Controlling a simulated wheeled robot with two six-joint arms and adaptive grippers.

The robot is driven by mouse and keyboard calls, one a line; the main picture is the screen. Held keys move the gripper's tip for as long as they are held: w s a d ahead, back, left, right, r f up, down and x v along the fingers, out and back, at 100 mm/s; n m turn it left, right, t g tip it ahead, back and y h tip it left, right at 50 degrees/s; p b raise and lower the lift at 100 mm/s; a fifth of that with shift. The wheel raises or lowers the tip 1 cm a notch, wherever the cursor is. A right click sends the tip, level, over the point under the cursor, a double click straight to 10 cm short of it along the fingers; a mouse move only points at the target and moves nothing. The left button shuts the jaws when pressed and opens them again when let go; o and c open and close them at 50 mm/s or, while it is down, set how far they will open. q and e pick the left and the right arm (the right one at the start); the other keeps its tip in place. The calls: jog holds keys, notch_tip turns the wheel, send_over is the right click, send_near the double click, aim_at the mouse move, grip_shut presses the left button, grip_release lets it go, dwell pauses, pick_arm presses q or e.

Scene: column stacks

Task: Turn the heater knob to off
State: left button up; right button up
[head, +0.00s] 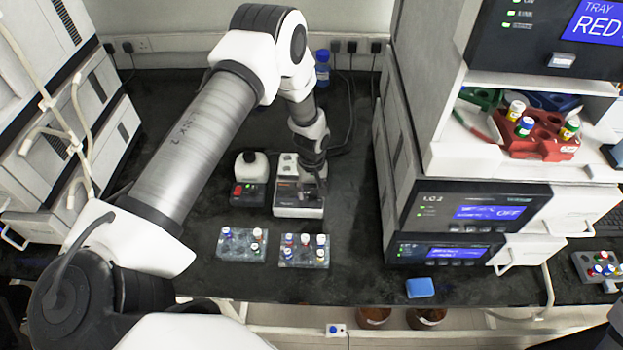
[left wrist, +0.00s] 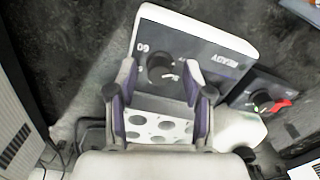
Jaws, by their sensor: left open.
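The heater (head: 297,211) is a white box with a dark front panel on the black bench. It also shows in the left wrist view (left wrist: 222,32), where its panel reads "60" and "READY". The round black heater knob (left wrist: 160,70) has a pale mark on its face. A white block with several round holes (left wrist: 158,127) is on the heater's top. My left gripper (left wrist: 160,68) is open, its fingers on either side of the knob as seen from the wrist; contact cannot be told. In the head view, my left gripper (head: 314,172) is over the heater, and the knob is not clear there.
A small dark device with a white top (head: 251,178) and a red control stands just left of the heater. Two grey tube racks (head: 241,257) (head: 304,264) with capped tubes lie in front. Stacked instruments (head: 462,205) rise at right. A blue block (head: 420,288) lies near the bench's front edge.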

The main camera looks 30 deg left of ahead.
aim_at(311, 192)
pick_arm(q)
notch_tip(311, 192, up, 12)
dwell(0.3)
jog(key=shift+f, duration=0.1)
dwell(0.3)
